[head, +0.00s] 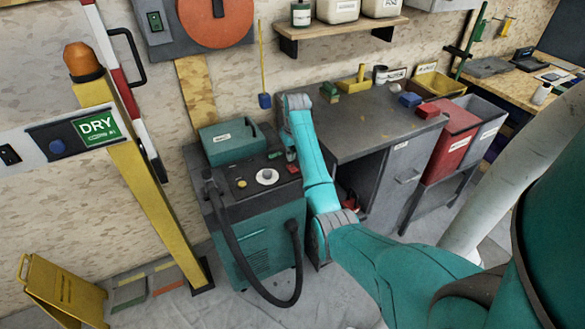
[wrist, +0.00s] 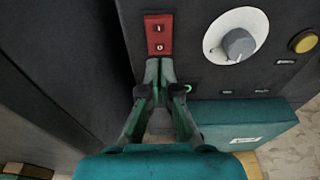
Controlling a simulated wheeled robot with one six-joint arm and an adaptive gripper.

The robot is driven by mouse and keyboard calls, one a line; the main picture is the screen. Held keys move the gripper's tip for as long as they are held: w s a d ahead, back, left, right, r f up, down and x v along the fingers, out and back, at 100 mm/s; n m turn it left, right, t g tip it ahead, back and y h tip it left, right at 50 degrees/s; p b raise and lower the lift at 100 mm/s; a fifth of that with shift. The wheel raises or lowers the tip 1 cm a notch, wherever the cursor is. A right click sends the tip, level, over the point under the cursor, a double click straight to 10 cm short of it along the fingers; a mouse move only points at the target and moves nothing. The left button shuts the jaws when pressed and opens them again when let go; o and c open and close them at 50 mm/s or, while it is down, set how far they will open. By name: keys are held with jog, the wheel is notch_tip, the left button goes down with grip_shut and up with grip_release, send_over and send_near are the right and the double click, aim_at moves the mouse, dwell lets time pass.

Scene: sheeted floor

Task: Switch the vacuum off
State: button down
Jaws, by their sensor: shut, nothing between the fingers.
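The vacuum (head: 262,240) is a dark and teal cabinet with a hose, standing below the wall. On its top panel is a red rocker switch (head: 293,168), which the wrist view shows close up (wrist: 159,34), with a "1" mark at its upper end and a "0" mark lower. My gripper (wrist: 160,66) is shut and empty, its fingertips at the switch's lower edge by the "0" end in the wrist view. I cannot tell if they touch it. In the head view my gripper (head: 291,154) is small and partly hidden by the arm.
A white dial (wrist: 236,40) with a grey knob and a yellow button (wrist: 303,41) share the panel. A teal box (head: 228,142) stands at the panel's back. The hose (head: 240,255) loops in front. A grey workbench (head: 365,135) stands close on the right.

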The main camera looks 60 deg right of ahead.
aim_at(291, 166)
jog(key=shift+r, duration=1.85)
